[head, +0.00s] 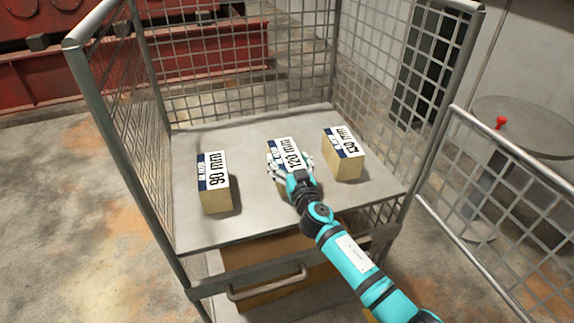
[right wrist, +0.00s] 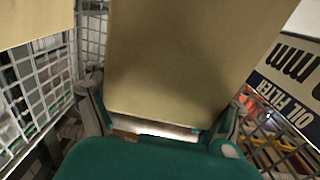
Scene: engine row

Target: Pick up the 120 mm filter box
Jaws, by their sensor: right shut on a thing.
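The 120 mm filter box (head: 288,149) is a tan carton with a white and dark blue label, in the middle of the grey shelf (head: 250,225). My right gripper (head: 291,170) is shut on it from the near side, with one finger on each side. The gripper hides the lower front of the box. In the right wrist view the plain tan face of the box (right wrist: 185,55) fills the space between the fingers (right wrist: 160,122). I cannot tell whether the box is clear of the shelf. My left gripper is not in view.
A 90 mm box (head: 214,183) stands to the left and another labelled box (head: 344,155) close on the right. Mesh walls (head: 235,70) enclose the shelf at the back and sides. A mesh gate (head: 490,205) stands open at the right, before a round table (head: 530,120).

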